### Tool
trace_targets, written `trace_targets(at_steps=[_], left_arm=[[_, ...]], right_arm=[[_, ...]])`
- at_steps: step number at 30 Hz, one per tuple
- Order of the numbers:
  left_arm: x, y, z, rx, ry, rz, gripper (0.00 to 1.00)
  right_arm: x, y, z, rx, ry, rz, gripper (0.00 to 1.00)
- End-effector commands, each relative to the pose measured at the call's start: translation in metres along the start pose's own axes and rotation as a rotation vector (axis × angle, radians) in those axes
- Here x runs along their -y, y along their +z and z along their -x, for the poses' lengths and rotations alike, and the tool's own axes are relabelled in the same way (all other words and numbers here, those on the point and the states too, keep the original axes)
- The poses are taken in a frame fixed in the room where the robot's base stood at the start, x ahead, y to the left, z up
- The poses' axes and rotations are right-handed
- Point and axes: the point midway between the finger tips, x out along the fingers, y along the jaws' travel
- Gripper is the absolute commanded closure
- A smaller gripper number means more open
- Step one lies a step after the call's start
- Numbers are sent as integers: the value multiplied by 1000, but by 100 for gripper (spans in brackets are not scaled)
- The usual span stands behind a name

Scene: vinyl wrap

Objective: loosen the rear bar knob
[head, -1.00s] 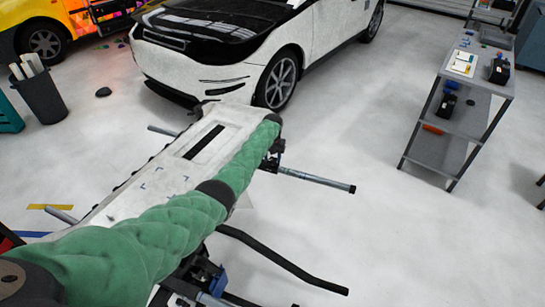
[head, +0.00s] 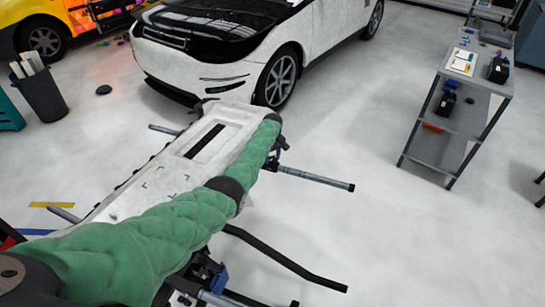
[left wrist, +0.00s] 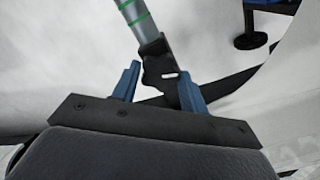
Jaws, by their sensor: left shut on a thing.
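In the left wrist view, a black knob piece (left wrist: 158,68) sits between the blue fingers of my left gripper (left wrist: 156,88), at the end of a grey metal tube (left wrist: 134,15) with green rings. The gripper is shut on this piece. In the head view, my left gripper (head: 280,152) is at the far right side of the white panel, by the inner end of a metal bar (head: 318,180). My green-sleeved arm hides much of the rack there. The knob is too small to make out in the head view. My right gripper does not show.
A white panel (head: 145,183) lies on the rack under my arm. A bent black bar (head: 285,262) and a blue clamp (head: 218,279) are at the near side. A white car (head: 232,78) stands behind. A grey shelf cart (head: 456,122) is right; floor between is clear.

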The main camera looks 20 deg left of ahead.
Motion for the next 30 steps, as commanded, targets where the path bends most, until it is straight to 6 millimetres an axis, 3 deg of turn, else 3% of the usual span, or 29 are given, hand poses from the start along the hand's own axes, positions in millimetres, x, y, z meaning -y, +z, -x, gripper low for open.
trace_targets(at_steps=[17, 18, 21, 30], left_arm=[[-1, -1, 2, -3, 2, 36, 79], [-1, -1, 2, -3, 2, 36, 54], [-1, -1, 2, -2, 2, 36, 35], [0, 0, 1, -1, 1, 36, 35]], right_arm=[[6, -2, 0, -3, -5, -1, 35], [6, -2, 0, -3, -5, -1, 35], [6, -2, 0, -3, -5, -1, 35], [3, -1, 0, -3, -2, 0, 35]])
